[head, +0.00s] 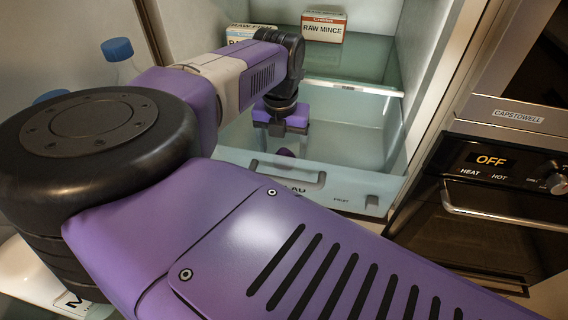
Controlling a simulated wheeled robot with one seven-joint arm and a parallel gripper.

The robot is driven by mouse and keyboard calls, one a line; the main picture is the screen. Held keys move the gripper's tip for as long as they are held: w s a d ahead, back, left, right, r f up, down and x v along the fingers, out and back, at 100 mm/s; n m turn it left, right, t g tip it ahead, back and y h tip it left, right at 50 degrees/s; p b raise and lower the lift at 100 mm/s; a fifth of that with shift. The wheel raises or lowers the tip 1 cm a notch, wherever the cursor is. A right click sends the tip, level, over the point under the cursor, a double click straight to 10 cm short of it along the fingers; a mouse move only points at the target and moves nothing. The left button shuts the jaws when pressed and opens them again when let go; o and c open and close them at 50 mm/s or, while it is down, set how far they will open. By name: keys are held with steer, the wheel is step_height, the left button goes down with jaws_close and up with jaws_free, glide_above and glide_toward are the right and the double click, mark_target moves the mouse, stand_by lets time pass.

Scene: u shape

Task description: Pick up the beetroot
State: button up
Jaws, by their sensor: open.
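The beetroot (286,153) shows as a small dark purple shape inside the fridge drawer (340,135), near its front wall. Only part of it is visible. My gripper (281,138) points down into the drawer just above the beetroot and is open. Its fingertips are small and hard to make out, so I cannot tell whether they are around the beetroot or above it.
A glass shelf (350,57) above the drawer holds a raw mince box (323,27) and another box (250,32). Blue-capped bottles (118,50) stand in the door at left. An oven (500,190) is at right.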

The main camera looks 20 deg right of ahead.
mark_target(284, 154)
steer(key=f, duration=0.1)
steer(key=f+b, duration=0.1)
steer(key=f, duration=0.1)
steer(key=shift+d+f, duration=0.2)
steer(key=shift+f, duration=0.1)
steer(key=shift+r, duration=0.1)
steer(key=c, duration=1.6)
steer(key=shift+o, duration=0.2)
steer(key=shift+r, duration=0.15)
